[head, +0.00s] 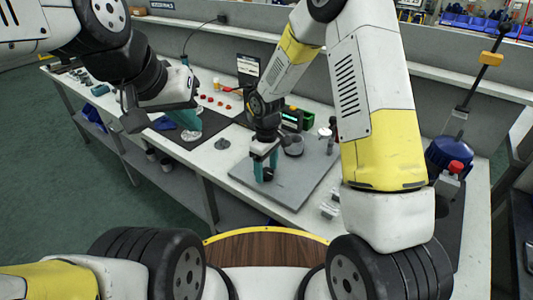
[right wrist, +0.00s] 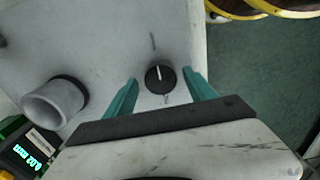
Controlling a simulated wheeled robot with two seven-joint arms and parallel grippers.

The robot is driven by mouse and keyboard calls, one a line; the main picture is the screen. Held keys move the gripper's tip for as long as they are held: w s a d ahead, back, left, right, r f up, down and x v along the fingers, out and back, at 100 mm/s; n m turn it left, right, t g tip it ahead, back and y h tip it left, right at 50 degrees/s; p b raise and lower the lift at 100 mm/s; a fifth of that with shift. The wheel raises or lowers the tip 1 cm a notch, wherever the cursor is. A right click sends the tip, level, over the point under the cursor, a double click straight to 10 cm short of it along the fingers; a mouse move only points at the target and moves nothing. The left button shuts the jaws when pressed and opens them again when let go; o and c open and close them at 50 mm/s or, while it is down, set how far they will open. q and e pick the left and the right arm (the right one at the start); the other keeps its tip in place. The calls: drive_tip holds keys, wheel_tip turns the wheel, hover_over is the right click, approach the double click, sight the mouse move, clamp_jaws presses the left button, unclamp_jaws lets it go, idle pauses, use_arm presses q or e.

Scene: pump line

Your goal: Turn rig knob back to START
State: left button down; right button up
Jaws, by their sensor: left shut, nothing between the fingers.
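The black rig knob (right wrist: 160,78) sits on the grey rig plate (right wrist: 110,35) in the right wrist view. Its white pointer line points roughly up in that picture. My right gripper (right wrist: 160,95) is open, with one teal finger on each side of the knob and a gap to both. In the head view the right gripper (head: 265,166) points down over the rig plate (head: 315,178), partly hiding the knob. My left gripper (head: 189,122) is shut and empty over a dark mat.
A grey cylinder (right wrist: 53,102) stands on the plate near the knob. A green device with a lit display (right wrist: 25,158) is beside the plate. A blue pump-like unit (head: 450,155) with a red cap is at the right. Small red parts (head: 222,103) lie on the bench behind the mat.

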drive_tip(key=shift+r, duration=3.9)
drive_tip(key=shift+r, duration=0.1)
wheel_tip(320, 180, up, 7)
drive_tip(key=m+t, duration=0.1)
drive_tip(key=m, duration=0.1)
hover_over(267, 172)
drive_tip(key=s+d, duration=0.1)
drive_tip(key=d, duration=0.2)
drive_tip(key=s+d+r+m+t+y, duration=0.1)
drive_tip(key=s+d+r+m+t, duration=0.15)
drive_tip(key=s+d+r, duration=0.4)
drive_tip(key=s+d+r+m+t+y, duration=0.1)
drive_tip(key=s+d+r+m, duration=0.3)
drive_tip(key=s+r, duration=0.5)
drive_tip(key=s+m+t, duration=0.1)
drive_tip(key=s+m, duration=0.1)
drive_tip(key=s, duration=0.1)
drive_tip(key=shift+d+t, duration=0.25)
drive_tip(key=shift+t, duration=0.1)
